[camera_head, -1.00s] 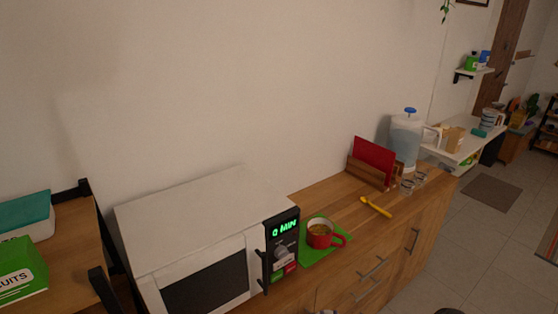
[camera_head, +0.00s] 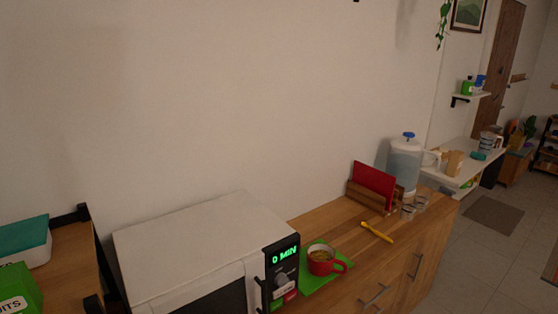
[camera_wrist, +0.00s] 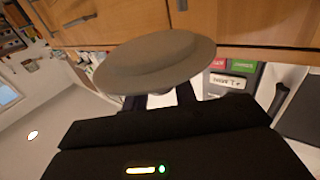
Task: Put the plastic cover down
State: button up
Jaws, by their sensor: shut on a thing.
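The plastic cover (camera_wrist: 155,60) is a round, shallow, grey-beige disc that shows in the wrist view. My gripper (camera_wrist: 160,99) is shut on its near edge, and the cover sticks out beyond the fingertips. The cover hides part of what lies behind it, and its underside cannot be made out. Neither the cover nor my gripper shows in the head view.
A white microwave (camera_head: 190,250) reading "0 MIN" stands on the wooden counter (camera_head: 345,225). Right of it are a red mug (camera_head: 320,262) on a green mat, a yellow utensil (camera_head: 377,233), a red board in a rack, glasses and a water jug (camera_head: 405,160).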

dwell(0.6)
jog(key=w+r, duration=0.4)
jog(key=r, duration=0.1)
jog(key=shift+w+r, duration=0.2)
jog(key=shift+r, duration=0.1)
jog(key=shift+f, duration=0.1)
